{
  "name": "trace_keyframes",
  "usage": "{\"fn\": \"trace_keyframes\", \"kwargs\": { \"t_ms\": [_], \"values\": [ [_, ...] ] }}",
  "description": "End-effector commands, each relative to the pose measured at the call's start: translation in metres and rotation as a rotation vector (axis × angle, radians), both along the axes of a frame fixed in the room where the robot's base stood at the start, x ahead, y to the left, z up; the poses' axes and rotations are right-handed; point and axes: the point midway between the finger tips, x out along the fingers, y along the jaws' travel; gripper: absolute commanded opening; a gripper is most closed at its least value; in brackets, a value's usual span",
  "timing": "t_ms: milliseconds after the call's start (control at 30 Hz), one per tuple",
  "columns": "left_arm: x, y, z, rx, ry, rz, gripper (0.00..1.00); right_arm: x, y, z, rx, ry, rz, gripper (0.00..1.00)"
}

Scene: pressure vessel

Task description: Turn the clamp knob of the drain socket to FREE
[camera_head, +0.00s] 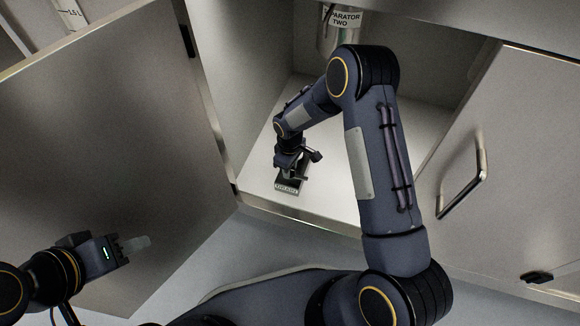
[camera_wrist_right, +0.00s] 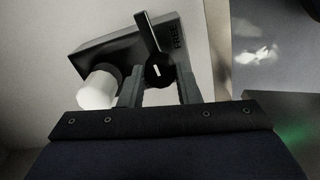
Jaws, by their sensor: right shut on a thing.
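The drain socket is a dark block (camera_wrist_right: 100,52) on the cabinet floor, with FREE lettered near its right end in the right wrist view. Its round black clamp knob (camera_wrist_right: 158,73) carries a small white mark. A dark bar (camera_wrist_right: 147,34) rises from the knob, left of the lettering. My right gripper (camera_wrist_right: 158,88) is shut on the knob, one finger on each side. In the head view my right gripper (camera_head: 291,164) reaches down over the block and hides most of it; a small label (camera_head: 287,187) shows in front. My left gripper (camera_head: 136,243) is empty, its finger gap unclear.
A vessel labelled SEPARATOR TWO (camera_head: 340,35) hangs at the back. Open cabinet doors stand left (camera_head: 110,150) and right (camera_head: 510,160). The cabinet floor (camera_head: 335,185) right of the block is clear.

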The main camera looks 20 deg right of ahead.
Motion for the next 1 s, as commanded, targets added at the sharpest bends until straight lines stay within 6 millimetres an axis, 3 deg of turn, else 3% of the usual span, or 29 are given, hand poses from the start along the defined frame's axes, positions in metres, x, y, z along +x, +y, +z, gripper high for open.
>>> {"fn": "trace_keyframes", "kwargs": {
  "t_ms": [700, 733, 867, 1000],
  "values": [
    [0.0000, 0.0001, 0.0001, 0.000, 0.000, 0.000, 0.40, 0.0004, 0.0006, 0.0004, 0.001, -0.001, -0.071, 0.07],
    [0.0000, 0.0001, 0.0001, 0.000, 0.000, 0.000, 0.40, 0.0004, 0.0006, 0.0004, 0.001, -0.001, -0.071, 0.34],
    [0.0000, 0.0000, 0.0002, 0.000, 0.000, 0.000, 0.40, 0.0004, 0.0003, 0.0003, 0.001, -0.001, -0.070, 0.51],
    [0.0000, 0.0000, 0.0001, 0.000, 0.000, 0.000, 0.40, 0.0004, 0.0002, 0.0002, 0.001, -0.001, -0.069, 0.52]
  ]
}}
